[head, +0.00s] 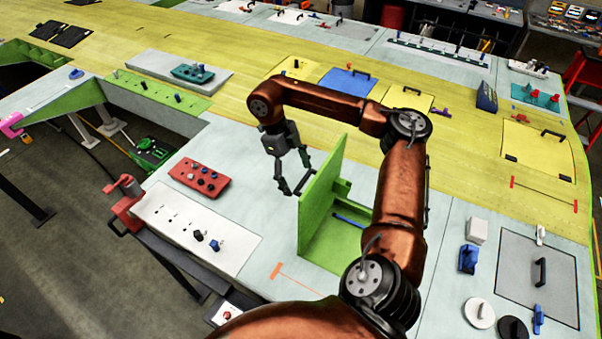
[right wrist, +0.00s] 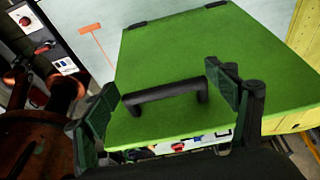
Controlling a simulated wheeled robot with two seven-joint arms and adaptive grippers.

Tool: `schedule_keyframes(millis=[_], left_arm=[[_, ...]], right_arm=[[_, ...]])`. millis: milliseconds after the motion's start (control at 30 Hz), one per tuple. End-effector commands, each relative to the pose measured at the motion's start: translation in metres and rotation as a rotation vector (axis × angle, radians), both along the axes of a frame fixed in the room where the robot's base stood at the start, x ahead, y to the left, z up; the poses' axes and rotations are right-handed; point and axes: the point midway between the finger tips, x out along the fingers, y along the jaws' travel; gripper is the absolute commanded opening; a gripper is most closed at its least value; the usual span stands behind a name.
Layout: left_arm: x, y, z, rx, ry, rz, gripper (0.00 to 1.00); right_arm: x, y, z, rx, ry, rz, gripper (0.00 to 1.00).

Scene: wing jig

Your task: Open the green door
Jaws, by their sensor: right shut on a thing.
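The green door (head: 322,193) stands raised, roughly upright, at the left edge of its green-lined opening (head: 352,240). In the right wrist view the door (right wrist: 200,50) fills the middle, with dark hinges along its far edge. Its black handle (right wrist: 165,93) lies between the fingers of my right gripper (right wrist: 163,108). My right gripper (head: 297,178) is at the door's upper left side in the head view, shut on the handle. My left gripper is not in view.
A red block with knobs (head: 199,178) and a white panel (head: 190,228) lie left of the door. A grey hatch (head: 520,275), a blue clamp (head: 468,260) and round discs (head: 480,313) lie to the right. A blue rod (head: 350,221) shows inside the opening.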

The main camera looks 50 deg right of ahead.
Motion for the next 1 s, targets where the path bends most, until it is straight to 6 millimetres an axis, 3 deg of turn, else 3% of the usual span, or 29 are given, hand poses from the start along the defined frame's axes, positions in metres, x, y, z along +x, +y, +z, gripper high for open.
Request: schedule_keyframes(millis=[700,733,1000], left_arm=[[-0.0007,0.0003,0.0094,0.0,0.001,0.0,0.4],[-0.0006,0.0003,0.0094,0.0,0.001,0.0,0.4],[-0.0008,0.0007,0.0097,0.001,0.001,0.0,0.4]], right_arm=[[0.0029,-0.0046,-0.0082,-0.012,0.068,-0.023,0.36],[0.003,-0.0045,-0.0082,-0.012,0.068,-0.023,0.8],[0.005,-0.0036,-0.0063,-0.012,0.064,-0.02,0.97]])
